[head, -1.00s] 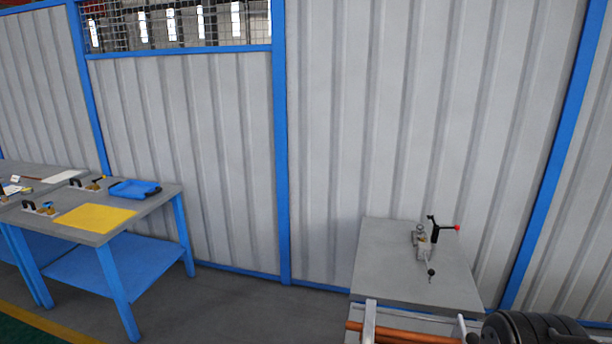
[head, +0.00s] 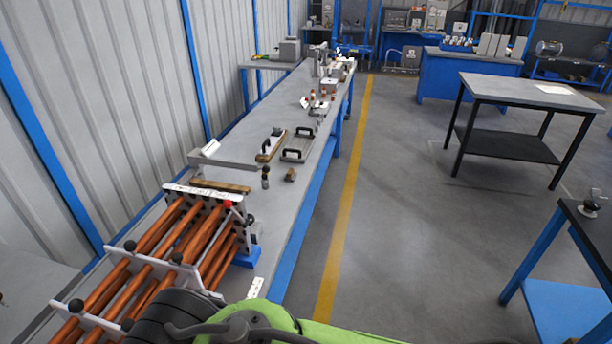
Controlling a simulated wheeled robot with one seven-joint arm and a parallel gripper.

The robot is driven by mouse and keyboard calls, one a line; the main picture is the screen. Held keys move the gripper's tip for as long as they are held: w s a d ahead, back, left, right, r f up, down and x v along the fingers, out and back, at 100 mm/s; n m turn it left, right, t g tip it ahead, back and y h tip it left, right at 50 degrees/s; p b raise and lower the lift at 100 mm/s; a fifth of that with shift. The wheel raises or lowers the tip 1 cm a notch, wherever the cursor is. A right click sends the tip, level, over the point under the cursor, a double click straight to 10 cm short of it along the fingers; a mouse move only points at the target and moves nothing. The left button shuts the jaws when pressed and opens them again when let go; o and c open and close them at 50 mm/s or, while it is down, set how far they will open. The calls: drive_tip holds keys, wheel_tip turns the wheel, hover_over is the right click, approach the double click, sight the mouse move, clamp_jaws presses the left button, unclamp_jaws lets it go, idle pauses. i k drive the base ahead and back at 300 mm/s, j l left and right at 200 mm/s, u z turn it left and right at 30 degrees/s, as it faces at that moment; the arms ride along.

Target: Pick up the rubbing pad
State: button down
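No thing can be picked out for certain as the rubbing pad. On the long grey bench (head: 226,150) lie two flat pieces with black handles: a wood-edged block (head: 270,146) and a grey framed plate (head: 297,147) to its right. A small brown block (head: 291,174) lies nearer, close to the bench's right edge. These are small in the view, so their details are unclear. Green and black parts of my arm show at the bottom edge. My gripper is not in view.
A rack of copper-coloured bars (head: 165,240) fills the near end of the bench. Corrugated wall panels run along the left. A clear floor aisle with a yellow line (head: 345,210) lies right of the bench. A dark-legged table (head: 530,92) and a blue-legged table (head: 560,265) stand farther right.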

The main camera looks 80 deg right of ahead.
sight(291, 175)
drive_tip(key=z, duration=2.4)
drive_tip(key=u, duration=2.4)
drive_tip(key=z, duration=2.25)
